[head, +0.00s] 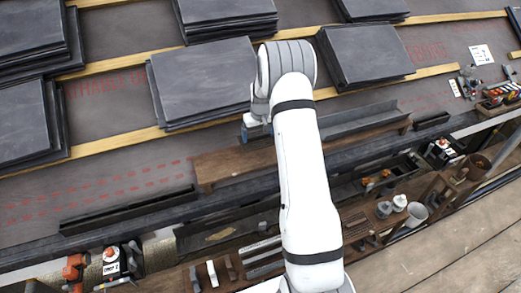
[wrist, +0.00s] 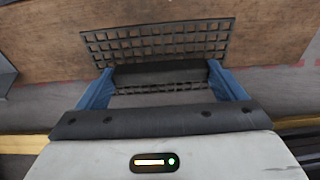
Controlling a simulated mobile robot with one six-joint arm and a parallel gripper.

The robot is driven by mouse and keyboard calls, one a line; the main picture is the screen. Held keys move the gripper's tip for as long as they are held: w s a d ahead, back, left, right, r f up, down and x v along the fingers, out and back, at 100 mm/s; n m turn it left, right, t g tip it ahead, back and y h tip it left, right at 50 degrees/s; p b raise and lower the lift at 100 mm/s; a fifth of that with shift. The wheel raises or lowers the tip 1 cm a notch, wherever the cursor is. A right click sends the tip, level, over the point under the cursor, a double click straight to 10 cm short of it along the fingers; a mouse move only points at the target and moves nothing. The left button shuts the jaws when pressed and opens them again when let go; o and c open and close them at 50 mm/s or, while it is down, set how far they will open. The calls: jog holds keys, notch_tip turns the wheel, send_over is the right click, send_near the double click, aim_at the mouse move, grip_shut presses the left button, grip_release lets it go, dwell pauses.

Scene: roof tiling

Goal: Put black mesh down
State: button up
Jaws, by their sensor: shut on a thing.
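The black mesh (wrist: 160,40) is a dark grid panel in the wrist view, in front of a brown wooden board (wrist: 45,40). My gripper (wrist: 160,72) has blue fingers on either side of a dark bar at the mesh's near edge, and it is shut on the mesh. Part of the grid also shows below the bar, between the fingers. In the head view, my gripper (head: 256,130) is above the roof by the wooden board (head: 230,163). I cannot make out the held mesh there; my arm hides part of that area. Whether the mesh touches the board is unclear.
Stacks of grey slates (head: 205,80) lie on the roof along yellow battens (head: 110,148). A long dark strip (head: 125,210) lies near the roof's lower edge. A wooden workbench (head: 350,215) with tools, pots and a bucket (head: 415,213) runs along below the roof.

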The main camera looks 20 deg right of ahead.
aim_at(258, 153)
notch_tip(258, 153, down, 7)
jog(key=shift+f, duration=0.15)
jog(key=shift+f+b, duration=0.15)
jog(key=shift+b, duration=0.2)
jog(key=o, duration=0.7)
